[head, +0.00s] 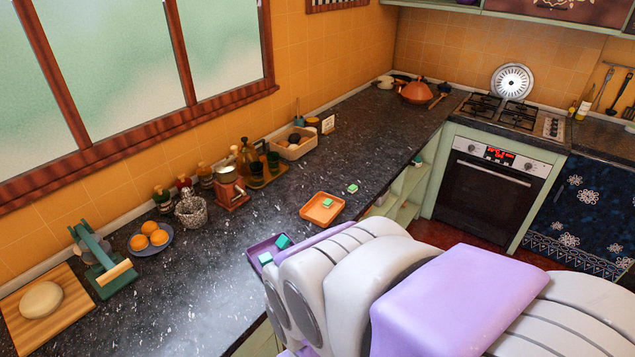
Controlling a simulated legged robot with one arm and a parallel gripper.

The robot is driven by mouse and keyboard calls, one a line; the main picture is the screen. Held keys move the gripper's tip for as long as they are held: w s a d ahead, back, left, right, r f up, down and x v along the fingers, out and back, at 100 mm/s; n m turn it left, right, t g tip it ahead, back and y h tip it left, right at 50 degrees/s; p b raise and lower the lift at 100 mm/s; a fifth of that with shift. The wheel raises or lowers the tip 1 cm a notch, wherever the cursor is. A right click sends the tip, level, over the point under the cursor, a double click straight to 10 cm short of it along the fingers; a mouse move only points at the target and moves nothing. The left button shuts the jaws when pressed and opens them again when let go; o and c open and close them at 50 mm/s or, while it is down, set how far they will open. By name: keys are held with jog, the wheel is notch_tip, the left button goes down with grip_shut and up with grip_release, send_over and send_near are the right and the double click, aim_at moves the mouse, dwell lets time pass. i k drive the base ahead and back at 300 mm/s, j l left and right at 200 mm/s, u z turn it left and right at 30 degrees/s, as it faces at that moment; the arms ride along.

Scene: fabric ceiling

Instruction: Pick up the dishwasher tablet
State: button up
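Small green-and-white blocks that look like dishwasher tablets lie on the dark counter. One tablet (353,188) lies on the bare countertop. Another tablet (327,202) lies in an orange tray (312,214). Two teal-green tablets, one farther back (282,241) and one nearer (265,258), lie in a purple tray (258,246). My white and purple arm fills the lower right and covers part of the purple tray. My gripper does not show, so its opening and anything in it are hidden.
The counter (190,290) has free room left of the purple tray. Along the wall stand a bread board (70,310), green press (105,265), plate of oranges (160,248), coffee grinder (231,190), bottles and beige bin (293,148). An oven (490,190) stands beyond.

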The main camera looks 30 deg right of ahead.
aim_at(351, 189)
jog(key=l+z, duration=0.15)
jog(key=l, duration=0.3)
jog(key=i+l+z, duration=0.15)
jog(key=l, duration=0.25)
jog(key=i+l+z, duration=0.1)
jog(key=l, duration=0.3)
jog(key=i+l+z, duration=0.15)
jog(key=l, duration=0.25)
jog(key=l+z, duration=0.15)
jog(key=l, duration=0.25)
jog(key=i+l+z, duration=0.15)
jog(key=l, duration=0.2)
jog(key=i+l+z, duration=0.15)
jog(key=i+l, duration=0.1)
jog(key=l, duration=0.1)
